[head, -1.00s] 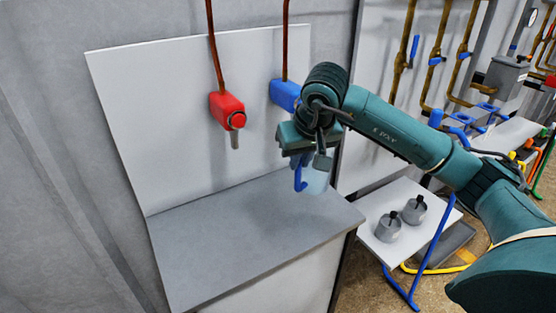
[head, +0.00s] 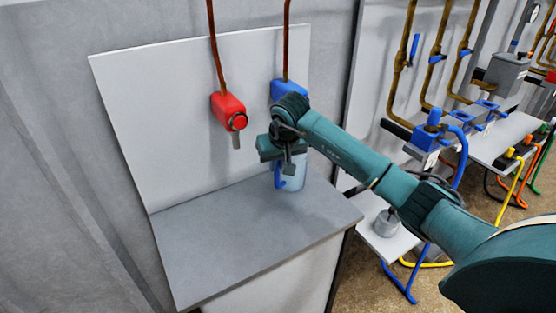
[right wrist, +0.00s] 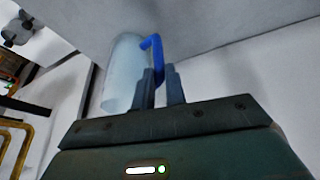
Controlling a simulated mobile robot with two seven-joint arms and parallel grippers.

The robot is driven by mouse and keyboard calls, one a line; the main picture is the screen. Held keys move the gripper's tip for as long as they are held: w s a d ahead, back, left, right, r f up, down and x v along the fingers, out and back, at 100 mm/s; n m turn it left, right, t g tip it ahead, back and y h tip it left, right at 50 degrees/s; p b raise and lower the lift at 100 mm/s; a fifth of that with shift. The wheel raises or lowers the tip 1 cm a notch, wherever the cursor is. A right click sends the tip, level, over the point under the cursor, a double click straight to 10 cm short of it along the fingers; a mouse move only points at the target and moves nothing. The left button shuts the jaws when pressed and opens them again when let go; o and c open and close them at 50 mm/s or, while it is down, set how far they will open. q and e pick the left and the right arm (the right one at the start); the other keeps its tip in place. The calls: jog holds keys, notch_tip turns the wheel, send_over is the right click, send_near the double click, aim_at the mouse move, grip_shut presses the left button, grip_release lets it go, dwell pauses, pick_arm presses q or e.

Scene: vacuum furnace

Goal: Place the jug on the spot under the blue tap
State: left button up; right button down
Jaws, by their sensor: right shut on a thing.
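The jug (head: 296,177) is a translucent pale-blue cylinder with a blue handle. It is upright at the back right of the grey counter (head: 235,235), below the blue tap (head: 289,91). My right gripper (head: 281,168) is shut on the handle and partly hides the jug. The right wrist view shows the jug (right wrist: 122,78) beside the fingers (right wrist: 160,84), with the handle between them. I cannot tell whether the jug's base touches the counter. My arm hides the lower part of the blue tap. My left gripper is not in view.
The red tap (head: 229,111) hangs left of the blue one on the white back panel (head: 150,110). The counter's left and front are clear. To the right, beyond the counter edge, a low white table holds a grey weight-like object (head: 388,223).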

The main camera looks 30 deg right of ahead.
jog(key=shift+f, duration=0.15)
jog(key=c, duration=1.5)
grip_release()
jog(key=shift+o, duration=0.2)
jog(key=v, duration=1.2)
jog(key=shift+b, duration=0.3)
